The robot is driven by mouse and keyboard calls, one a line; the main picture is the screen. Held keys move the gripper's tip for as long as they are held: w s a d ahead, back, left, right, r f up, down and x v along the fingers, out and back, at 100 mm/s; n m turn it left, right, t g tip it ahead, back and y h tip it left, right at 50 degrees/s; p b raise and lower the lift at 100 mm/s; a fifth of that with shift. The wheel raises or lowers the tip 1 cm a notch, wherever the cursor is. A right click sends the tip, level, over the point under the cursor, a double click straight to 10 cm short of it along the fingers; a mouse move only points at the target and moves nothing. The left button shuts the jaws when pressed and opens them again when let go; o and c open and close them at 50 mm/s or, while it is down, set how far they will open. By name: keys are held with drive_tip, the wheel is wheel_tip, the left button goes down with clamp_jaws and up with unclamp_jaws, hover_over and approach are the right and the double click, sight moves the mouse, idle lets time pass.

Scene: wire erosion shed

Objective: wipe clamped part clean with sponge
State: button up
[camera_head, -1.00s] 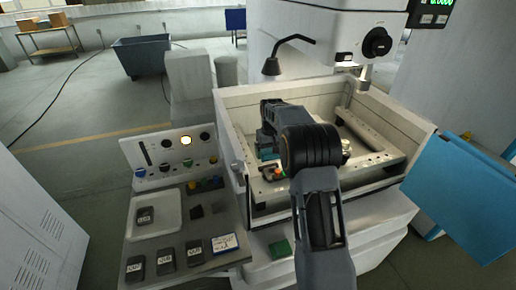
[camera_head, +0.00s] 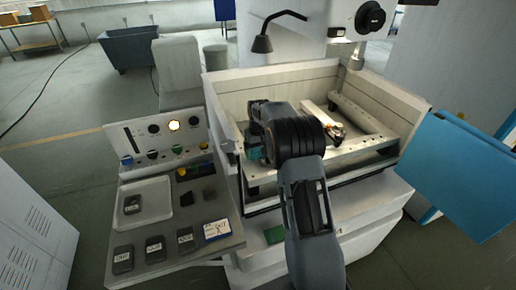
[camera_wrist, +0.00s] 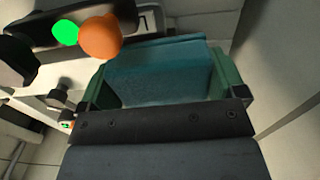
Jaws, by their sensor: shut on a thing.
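My gripper (camera_wrist: 165,82) is shut on a teal block-shaped sponge (camera_wrist: 160,72), held between its green fingers in the wrist view. In the head view, a little of the sponge (camera_head: 254,152) shows left of my wrist, inside the left end of the machine's tank (camera_head: 225,112). An orange knob (camera_wrist: 100,37) and a green light (camera_wrist: 66,32) on a dark body sit just beyond the sponge in the wrist view. A pale plate with a dark mark (camera_wrist: 144,19) shows beside them. I cannot tell which piece is the clamped part, nor whether the sponge touches it.
A control panel (camera_head: 165,138) and a side shelf with a white tray (camera_head: 157,207) and several dark labelled blocks stand left of the tank. A blue door panel (camera_head: 455,175) stands at the right. A black lamp (camera_head: 263,43) hangs over the tank's back edge.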

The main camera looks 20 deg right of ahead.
drive_tip(key=d, duration=0.4)
drive_tip(key=shift+f+p, duration=0.2)
drive_tip(key=shift+p, duration=0.2)
drive_tip(key=shift+c, duration=0.3)
drive_tip(key=shift+a, duration=1.75)
drive_tip(key=shift+a+r, duration=0.1)
drive_tip(key=shift+a, duration=0.2)
drive_tip(key=shift+d+r+p, duration=0.1)
drive_tip(key=shift+r+p, duration=2.4)
drive_tip(key=shift+r, duration=1.45)
